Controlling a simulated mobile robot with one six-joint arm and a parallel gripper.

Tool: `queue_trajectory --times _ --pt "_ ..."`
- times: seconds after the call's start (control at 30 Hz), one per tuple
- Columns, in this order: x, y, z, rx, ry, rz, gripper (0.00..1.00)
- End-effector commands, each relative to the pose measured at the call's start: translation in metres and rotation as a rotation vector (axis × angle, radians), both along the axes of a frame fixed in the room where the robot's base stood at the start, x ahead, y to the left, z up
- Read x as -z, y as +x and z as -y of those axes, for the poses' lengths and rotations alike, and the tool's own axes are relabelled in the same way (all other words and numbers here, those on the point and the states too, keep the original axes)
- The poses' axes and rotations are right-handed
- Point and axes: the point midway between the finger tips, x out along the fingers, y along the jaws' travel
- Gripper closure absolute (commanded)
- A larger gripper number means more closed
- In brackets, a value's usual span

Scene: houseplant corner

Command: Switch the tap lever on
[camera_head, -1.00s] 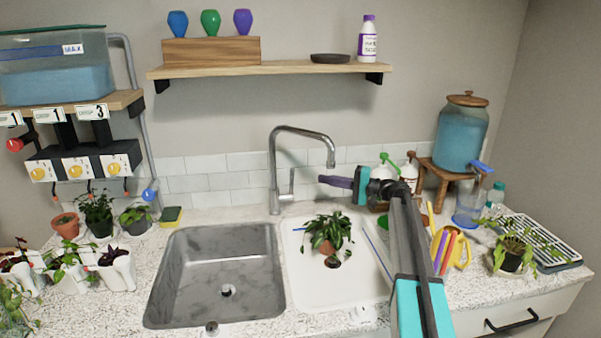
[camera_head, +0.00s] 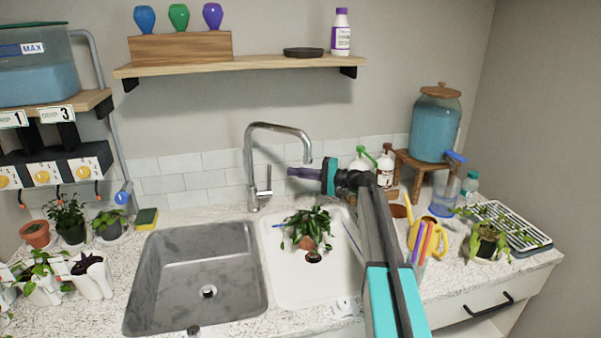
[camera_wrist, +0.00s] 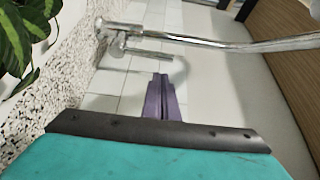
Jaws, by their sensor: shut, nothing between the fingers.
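The chrome tap (camera_head: 250,165) stands behind the sink with its spout arching to the right. Its small lever (camera_head: 268,178) is on the right side of the tap body and points up. My gripper (camera_head: 289,171) has slim purple fingers, shut and empty, just right of the lever, pointing left towards it, with a gap in the picture. In the wrist view the tap (camera_wrist: 200,40) lies sideways across the top, and the lever (camera_wrist: 150,55) sits just beyond the closed fingertips (camera_wrist: 160,78). I see no contact. Whether water runs cannot be made out.
A grey basin (camera_head: 195,275) and a white basin (camera_head: 290,285) holding a potted plant (camera_head: 307,228) lie below. Pump bottles (camera_head: 385,168) stand close behind my arm. A yellow watering can (camera_head: 432,236) is to the right. A shelf (camera_head: 240,66) hangs above the tap.

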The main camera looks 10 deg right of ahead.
Motion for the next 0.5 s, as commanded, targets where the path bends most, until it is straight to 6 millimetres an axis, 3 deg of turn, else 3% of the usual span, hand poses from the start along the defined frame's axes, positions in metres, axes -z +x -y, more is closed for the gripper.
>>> queue_trajectory --times 0.5 --pt "-0.001 0.033 -0.055 0.001 0.000 0.000 1.00"
